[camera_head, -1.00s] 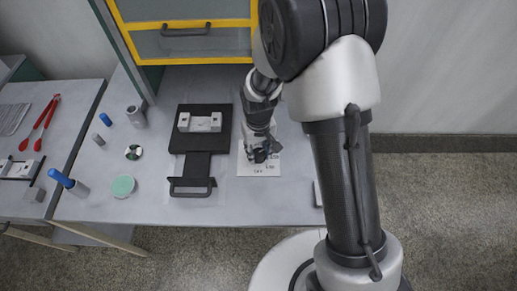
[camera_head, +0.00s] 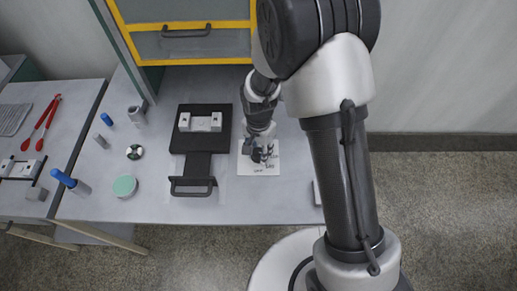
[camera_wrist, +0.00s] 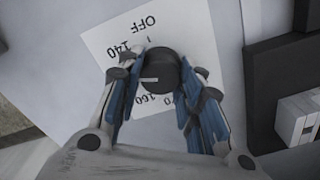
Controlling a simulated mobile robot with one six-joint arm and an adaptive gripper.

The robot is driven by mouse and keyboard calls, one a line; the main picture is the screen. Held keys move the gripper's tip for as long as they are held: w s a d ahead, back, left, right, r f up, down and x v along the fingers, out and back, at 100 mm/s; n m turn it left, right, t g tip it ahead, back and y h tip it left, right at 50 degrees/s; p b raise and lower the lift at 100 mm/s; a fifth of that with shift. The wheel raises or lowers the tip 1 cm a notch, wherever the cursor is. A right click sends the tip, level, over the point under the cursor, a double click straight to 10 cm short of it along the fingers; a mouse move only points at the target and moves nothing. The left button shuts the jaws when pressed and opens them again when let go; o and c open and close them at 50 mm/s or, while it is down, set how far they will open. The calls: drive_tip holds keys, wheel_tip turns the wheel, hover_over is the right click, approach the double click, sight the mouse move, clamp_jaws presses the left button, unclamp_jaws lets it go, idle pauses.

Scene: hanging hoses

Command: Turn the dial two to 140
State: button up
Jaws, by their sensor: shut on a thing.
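The dial (camera_wrist: 161,68) is a round black knob with a short white pointer line, on a white card (camera_wrist: 98,36) printed with OFF, 140, 160 and other, partly hidden marks. In the wrist view the pointer line points left, seemingly between 140 and 160; the exact reading is unclear. My gripper (camera_wrist: 158,84) is shut on the dial, with one blue-padded finger on each side of it. In the head view my gripper (camera_head: 262,154) reaches down onto the card (camera_head: 245,168) and hides most of the dial. No second dial can be made out.
A black device with a handle (camera_head: 192,188) stands left of the card; it edges into the wrist view at the right (camera_wrist: 275,95).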

sight(258, 152)
drive_tip(key=m, duration=0.4)
drive_tip(key=shift+m, duration=0.4)
idle(0.4)
drive_tip(key=o, duration=1.1)
drive_tip(key=shift+c, duration=0.2)
wheel_tip(258, 152, up, 12)
drive_tip(key=shift+r, duration=0.1)
